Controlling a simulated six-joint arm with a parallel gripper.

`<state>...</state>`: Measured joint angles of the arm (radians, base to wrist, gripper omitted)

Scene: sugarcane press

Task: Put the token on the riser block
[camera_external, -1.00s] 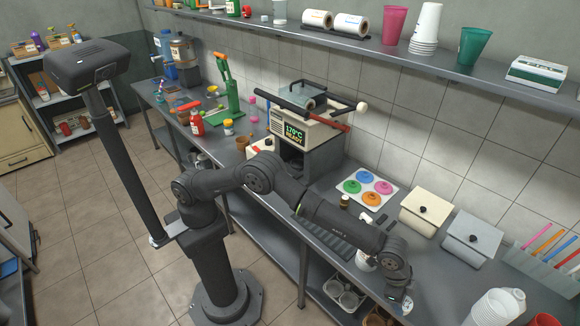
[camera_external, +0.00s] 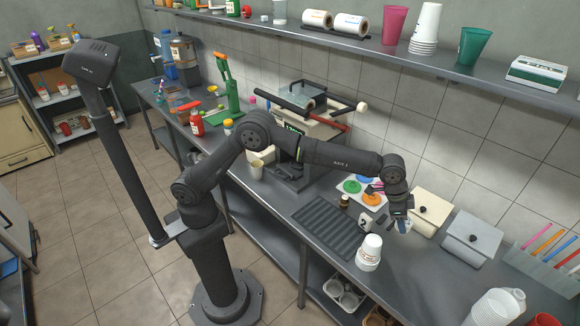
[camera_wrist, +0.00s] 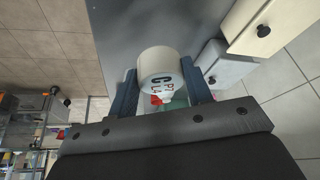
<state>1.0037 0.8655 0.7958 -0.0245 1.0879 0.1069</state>
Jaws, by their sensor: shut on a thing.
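My gripper (camera_external: 399,212) hangs above the counter, in front of the cream lidded box. In the wrist view its two dark blue fingers (camera_wrist: 160,92) are shut on a pale round piece with dark lettering, which I take to be the token (camera_wrist: 160,68). A small pale part of it shows below the gripper in the external view (camera_external: 404,227). Something red and green shows under it between the fingers; I cannot tell what. A white block with a black "2" (camera_external: 364,225) stands on the counter left of the gripper. I cannot tell whether it is the riser block.
White cups (camera_external: 369,252) stand near the counter's front edge. A dark ribbed mat (camera_external: 325,222) lies to their left. A tray of coloured lids (camera_external: 352,187), a cream lidded box (camera_external: 430,207) and a grey lidded box (camera_external: 472,238) line the back.

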